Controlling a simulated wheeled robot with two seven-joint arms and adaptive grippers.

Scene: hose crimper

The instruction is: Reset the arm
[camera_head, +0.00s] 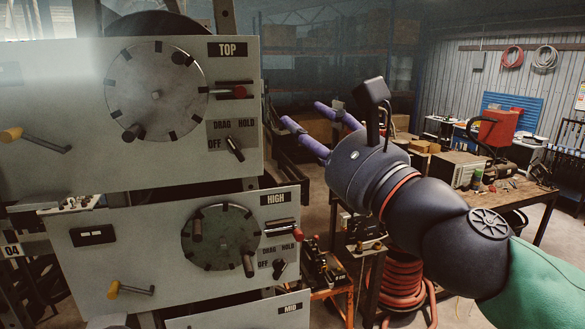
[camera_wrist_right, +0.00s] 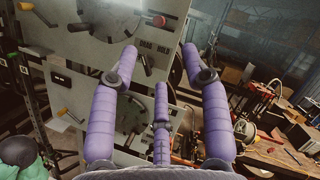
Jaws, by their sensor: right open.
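My right gripper (camera_head: 300,113) comes in from the right in the head view, with its purple fingers pointing left toward the panels. In the right wrist view the gripper (camera_wrist_right: 160,62) has its three purple fingers spread apart with nothing between them. It is open and empty, in the air to the right of the TOP panel (camera_head: 60,150) and apart from it. The TOP panel carries a round dial (camera_head: 170,95), a red-tipped lever (camera_head: 238,92) and a DRAG/HOLD/OFF switch (camera_head: 234,148). My left gripper is not seen in the head view.
Below is the HIGH panel (camera_head: 80,265) with a darker dial (camera_head: 220,255), and a MID panel (camera_head: 245,315) is partly cut off. Yellow-tipped levers stick out at left. A cluttered workbench (camera_head: 510,192) and red hose coils (camera_head: 402,285) stand at right.

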